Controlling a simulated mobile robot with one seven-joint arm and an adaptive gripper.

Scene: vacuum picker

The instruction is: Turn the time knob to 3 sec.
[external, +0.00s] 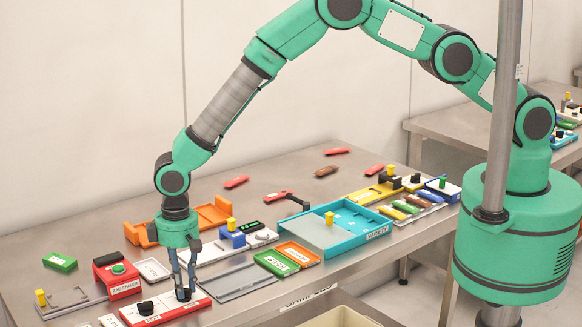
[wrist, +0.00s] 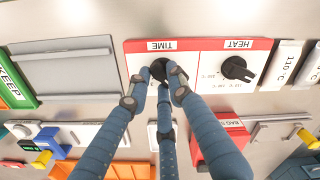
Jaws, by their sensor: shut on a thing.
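The red-and-white panel (wrist: 205,92) carries a TIME label and a HEAT label, both upside down in the wrist view. My gripper (wrist: 158,82) has its blue fingers closed around the black time knob (wrist: 158,67), with the tips down at the panel. The fingers hide most of the knob and its scale, so I cannot read its setting. The black heat knob (wrist: 236,69) stands free beside it. In the external view the panel (external: 168,308) lies at the table's front edge, with my gripper (external: 184,293) pointing straight down on its right part.
A grey plate (external: 240,281) lies right of the panel. The red bag sealer (external: 118,276) and a pale plate (external: 152,269) stand behind it to the left. Bare table shows at the back left.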

